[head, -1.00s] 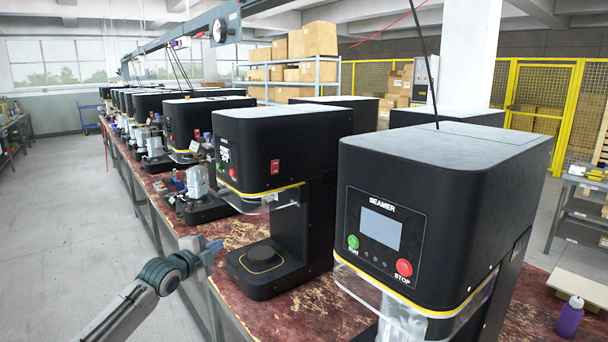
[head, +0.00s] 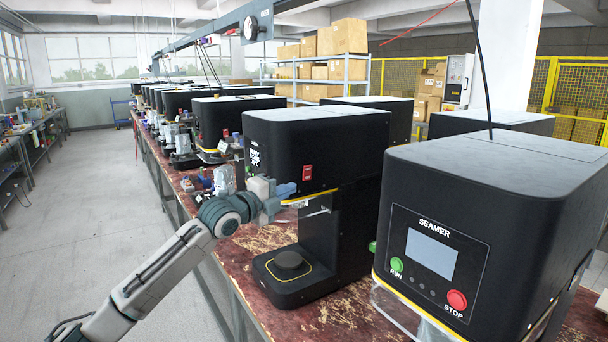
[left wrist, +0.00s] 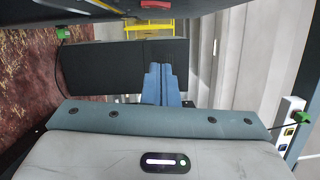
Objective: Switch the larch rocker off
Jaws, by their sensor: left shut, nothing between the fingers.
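A red rocker switch (head: 307,172) sits on the side of the second black seamer (head: 345,150). No label naming it larch can be read, and its on or off position is too small to tell. My left gripper (head: 287,190) is shut and empty, its blue-grey fingertips just left of and a little below the rocker, seemingly apart from it. In the left wrist view the closed fingers (left wrist: 161,84) point away from the camera, and a red piece (left wrist: 155,4), likely the rocker, shows at the top edge. My right gripper is out of view.
The nearest seamer (head: 480,190), with RUN and STOP buttons, stands at the right. More seamers line the worn red bench (head: 240,255) into the distance. A round black pad (head: 289,260) on a base is below my gripper. The aisle floor (head: 100,210) at left is clear.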

